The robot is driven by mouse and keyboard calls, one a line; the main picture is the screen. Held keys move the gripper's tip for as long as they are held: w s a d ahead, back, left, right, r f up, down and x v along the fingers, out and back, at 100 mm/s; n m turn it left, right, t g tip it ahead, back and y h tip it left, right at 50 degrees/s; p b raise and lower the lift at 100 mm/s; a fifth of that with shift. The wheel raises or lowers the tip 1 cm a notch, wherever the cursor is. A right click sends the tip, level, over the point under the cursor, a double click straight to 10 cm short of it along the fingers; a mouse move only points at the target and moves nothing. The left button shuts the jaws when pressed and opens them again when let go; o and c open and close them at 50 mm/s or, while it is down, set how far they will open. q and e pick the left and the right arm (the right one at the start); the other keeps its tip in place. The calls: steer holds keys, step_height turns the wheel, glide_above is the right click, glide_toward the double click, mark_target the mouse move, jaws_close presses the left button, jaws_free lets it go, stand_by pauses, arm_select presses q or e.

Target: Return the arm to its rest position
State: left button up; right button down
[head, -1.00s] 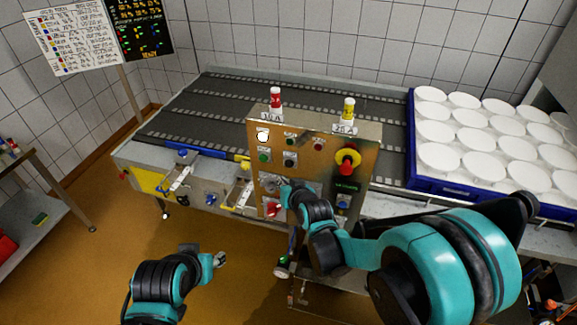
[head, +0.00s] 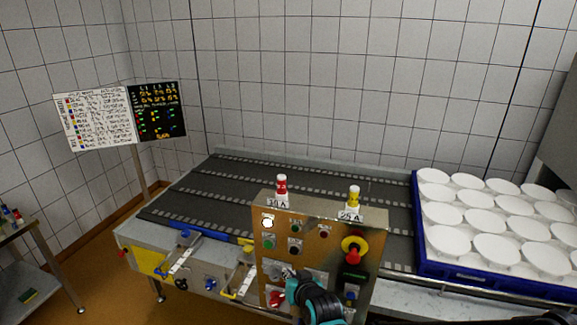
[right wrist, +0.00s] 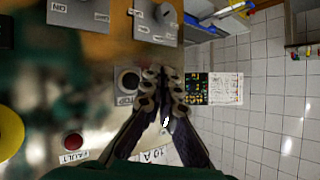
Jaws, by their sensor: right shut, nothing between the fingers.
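My right gripper (head: 284,274) is in front of the lower left part of the brown control panel (head: 325,232). It also shows in the right wrist view (right wrist: 164,76), with its two fingers together and nothing between them. Beside the fingertips there is a black button (right wrist: 128,80) marked STOP; I cannot tell whether they touch the panel. The white lamp (head: 267,223) on the panel looks lit. My left gripper is outside the head view.
A red fuse (head: 282,184) and a yellow fuse (head: 354,196) stand on the panel's top. A red emergency stop (head: 354,252) is at its right. Behind is a dark conveyor (head: 215,190). A blue crate (head: 424,262) of white moulds stands at the right.

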arm_select(q)
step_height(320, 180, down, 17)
steer(key=b, duration=1.6)
arm_select(e)
steer(key=s+d+f+g+h, duration=0.1)
steer(key=s+d+f, duration=0.3)
steer(key=s, duration=0.4)
steer(key=s+d+f+g+h, duration=0.1)
steer(key=s+d+f+g, duration=0.1)
steer(key=s+d+f, duration=0.3)
steer(key=s+d+f+m+g+h, duration=0.1)
steer(key=s+d+f, duration=0.3)
steer(key=s+d, duration=0.4)
steer(key=s+h, duration=0.1)
steer(key=s, duration=0.3)
steer(key=shift+s+f+g, duration=0.3)
steer(key=shift+s, duration=0.05)
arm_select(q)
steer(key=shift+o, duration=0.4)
arm_select(e)
steer(key=shift+d, duration=0.1)
